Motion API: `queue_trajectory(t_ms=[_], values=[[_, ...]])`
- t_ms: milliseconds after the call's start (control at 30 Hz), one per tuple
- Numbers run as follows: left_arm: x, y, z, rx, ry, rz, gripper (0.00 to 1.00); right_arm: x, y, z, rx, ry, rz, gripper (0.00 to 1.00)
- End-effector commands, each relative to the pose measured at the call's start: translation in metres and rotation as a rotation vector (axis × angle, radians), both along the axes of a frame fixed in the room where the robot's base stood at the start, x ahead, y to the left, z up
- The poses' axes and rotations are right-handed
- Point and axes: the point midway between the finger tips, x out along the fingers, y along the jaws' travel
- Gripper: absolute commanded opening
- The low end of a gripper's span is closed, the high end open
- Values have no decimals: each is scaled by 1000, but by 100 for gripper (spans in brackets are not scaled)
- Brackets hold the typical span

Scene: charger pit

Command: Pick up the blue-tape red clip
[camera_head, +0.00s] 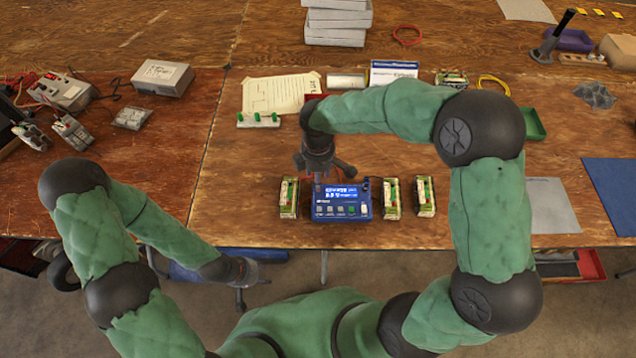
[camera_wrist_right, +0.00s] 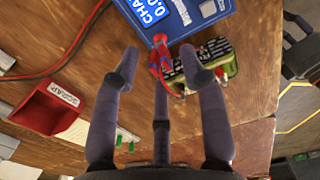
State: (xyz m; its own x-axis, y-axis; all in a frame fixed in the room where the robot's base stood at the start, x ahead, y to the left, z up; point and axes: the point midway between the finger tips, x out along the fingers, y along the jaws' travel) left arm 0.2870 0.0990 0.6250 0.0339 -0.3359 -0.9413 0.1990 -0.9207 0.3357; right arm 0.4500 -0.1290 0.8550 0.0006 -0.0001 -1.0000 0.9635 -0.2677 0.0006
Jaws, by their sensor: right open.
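A red clip (camera_wrist_right: 161,60) with a blue band lies beside the blue charger (camera_wrist_right: 178,18) and a green battery pack (camera_wrist_right: 212,62) in the right wrist view. My right gripper (camera_wrist_right: 160,70) is open, with its fingers spread around the clip's place in that view; I cannot tell whether they touch it. In the head view my right gripper (camera_head: 325,165) hangs over the back edge of the charger (camera_head: 341,206) and mostly hides the clip. My left gripper (camera_head: 250,285) is low at the front, before the table edge, with its fingers apart and empty.
Battery packs flank the charger, at left (camera_head: 289,198) and at right (camera_head: 391,198) (camera_head: 425,196). A red scrap bin (camera_wrist_right: 42,108) and a strip with green clips (camera_head: 258,120) stand behind. Meters (camera_head: 68,92) crowd the left.

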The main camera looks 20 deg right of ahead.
Motion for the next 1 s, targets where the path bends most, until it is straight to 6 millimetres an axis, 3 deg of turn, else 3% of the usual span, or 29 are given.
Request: queue_trajectory(t_ms=[33,167,433,600,1000], values=[[0,0,-9,0,0,0,40,-1,-1,-12,0,2,0,43],[0,0,-14,0,0,0,40,-1,0,-27,1,2,0,43],[0,0,-13,0,0,0,40,0,0,-28,0,0,0,43],[0,0,-13,0,0,0,40,-1,0,-28,0,1,0,1],[0,0,-12,0,0,0,40,-1,0,-27,1,2,0,0]])
